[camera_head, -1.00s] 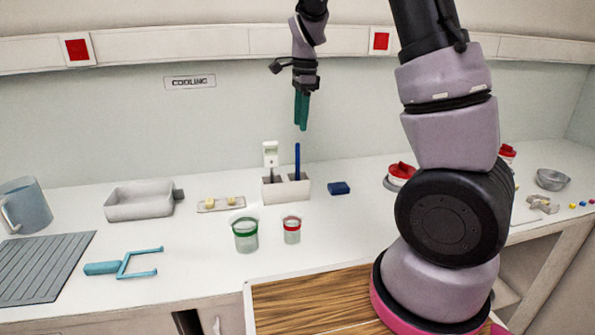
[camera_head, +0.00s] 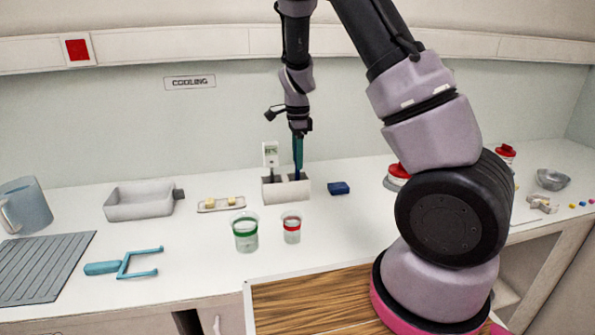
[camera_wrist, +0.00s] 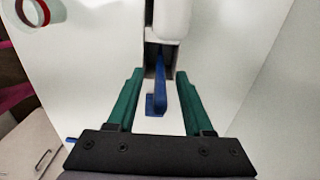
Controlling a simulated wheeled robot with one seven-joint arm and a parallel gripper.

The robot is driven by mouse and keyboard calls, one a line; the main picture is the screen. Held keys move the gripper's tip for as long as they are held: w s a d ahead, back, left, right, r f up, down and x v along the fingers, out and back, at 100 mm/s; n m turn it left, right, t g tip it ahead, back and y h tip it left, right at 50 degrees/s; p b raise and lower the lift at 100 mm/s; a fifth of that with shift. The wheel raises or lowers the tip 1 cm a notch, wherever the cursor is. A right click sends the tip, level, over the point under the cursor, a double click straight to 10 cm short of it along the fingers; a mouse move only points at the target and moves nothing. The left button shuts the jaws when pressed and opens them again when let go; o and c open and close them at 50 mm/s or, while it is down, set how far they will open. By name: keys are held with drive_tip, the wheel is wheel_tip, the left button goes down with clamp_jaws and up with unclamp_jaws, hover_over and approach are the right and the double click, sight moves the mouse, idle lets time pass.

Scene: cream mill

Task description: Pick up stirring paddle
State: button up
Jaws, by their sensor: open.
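The stirring paddle, a slim blue upright piece, shows in the wrist view (camera_wrist: 160,85) between my gripper's fingers. It stands in a small pale holder (camera_head: 271,192), and in the head view the fingers hide most of it. My gripper (camera_head: 298,165) points down over the right part of the holder. Its two green fingers are apart, one on each side of the paddle in the wrist view (camera_wrist: 157,78). I cannot tell whether either finger touches it.
A blue block (camera_head: 339,188) lies to the right. A red-rimmed beaker (camera_head: 292,230) and a green-rimmed beaker (camera_head: 245,235) stand in front. The counter right of the beakers is clear.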

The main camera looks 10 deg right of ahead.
drive_tip(key=shift+f, duration=0.5)
clamp_jaws()
drive_tip(key=shift+r, duration=0.15)
